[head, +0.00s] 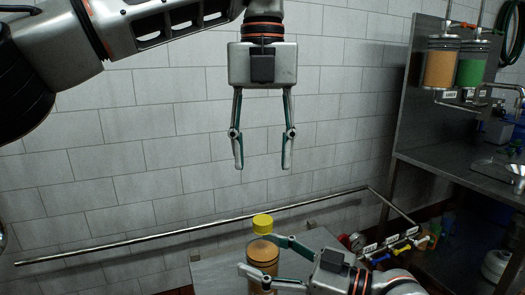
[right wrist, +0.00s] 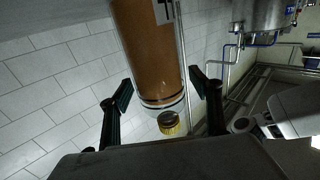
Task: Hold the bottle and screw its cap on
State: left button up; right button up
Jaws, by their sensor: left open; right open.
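The bottle (head: 262,258) is a clear cylinder with orange-brown contents, upright at the bottom middle of the head view. In the right wrist view the bottle (right wrist: 148,50) hangs in from the top, with a pale, dark-striped rim. The yellow cap (head: 263,223) shows just above the bottle's top; the ribbed cap (right wrist: 169,123) also shows past the rim in the wrist view. I cannot tell whether it touches the bottle. My right gripper (head: 258,253) is open, its fingers on either side of the bottle. My left gripper (head: 263,167) is open and empty, pointing down, well above the cap.
A metal rail (head: 180,233) runs along the tiled wall behind the bottle. A grey metal surface (head: 215,275) lies around the bottle. At right stand a steel bench (head: 465,175), orange and green containers (head: 440,68) and small coloured valves (head: 400,247).

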jog(key=v, duration=1.1)
jog(key=shift+d, duration=0.35)
jog(key=shift+s, duration=0.2)
